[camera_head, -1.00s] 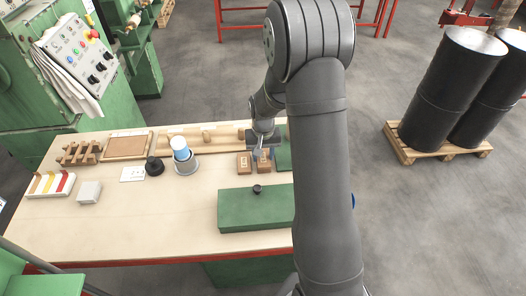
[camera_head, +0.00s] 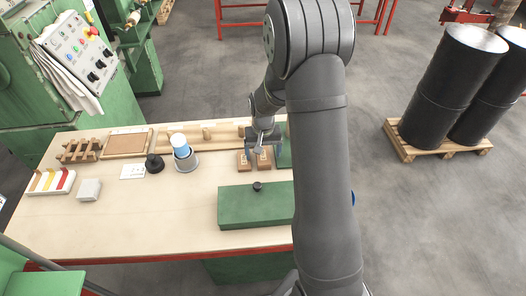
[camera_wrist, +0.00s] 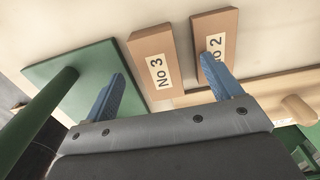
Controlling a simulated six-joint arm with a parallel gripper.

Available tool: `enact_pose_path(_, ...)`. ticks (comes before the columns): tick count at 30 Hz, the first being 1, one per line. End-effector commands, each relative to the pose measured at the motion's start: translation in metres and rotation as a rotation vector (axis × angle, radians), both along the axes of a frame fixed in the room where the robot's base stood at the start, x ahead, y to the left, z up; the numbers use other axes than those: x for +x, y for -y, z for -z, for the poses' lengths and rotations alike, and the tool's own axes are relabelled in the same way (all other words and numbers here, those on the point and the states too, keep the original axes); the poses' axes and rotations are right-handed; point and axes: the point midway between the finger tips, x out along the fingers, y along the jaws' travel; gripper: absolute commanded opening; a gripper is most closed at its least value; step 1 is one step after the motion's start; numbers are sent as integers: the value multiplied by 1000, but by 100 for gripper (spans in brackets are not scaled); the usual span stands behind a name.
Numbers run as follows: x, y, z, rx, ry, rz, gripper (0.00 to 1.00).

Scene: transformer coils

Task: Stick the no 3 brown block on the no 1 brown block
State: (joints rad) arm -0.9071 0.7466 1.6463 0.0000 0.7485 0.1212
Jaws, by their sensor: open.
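The No 3 brown block (camera_wrist: 157,65) lies on the table in the wrist view, its white label facing up. The No 2 brown block (camera_wrist: 214,30) lies to its right. My gripper (camera_wrist: 162,67) is open, with one blue finger on each side of the No 3 block in the picture. Its right finger overlaps the No 2 block's near end in the picture; I cannot tell whether they touch. In the head view my gripper (camera_head: 261,147) is over the right one of two brown blocks, beside the left brown block (camera_head: 243,161). I cannot make out any block labelled No 1.
A green plate with a bar (camera_wrist: 75,75) lies left of the No 3 block in the wrist view. A green box with a black knob (camera_head: 250,207) is at the table front. A wooden rack with dowels (camera_head: 205,137) runs behind. The table's left front is clear.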

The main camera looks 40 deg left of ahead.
Motion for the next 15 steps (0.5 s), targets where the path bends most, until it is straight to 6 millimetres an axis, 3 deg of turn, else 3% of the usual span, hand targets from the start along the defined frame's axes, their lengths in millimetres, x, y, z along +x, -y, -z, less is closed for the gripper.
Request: enact_pose_path(15,0,0,-20,1,1,0,84)
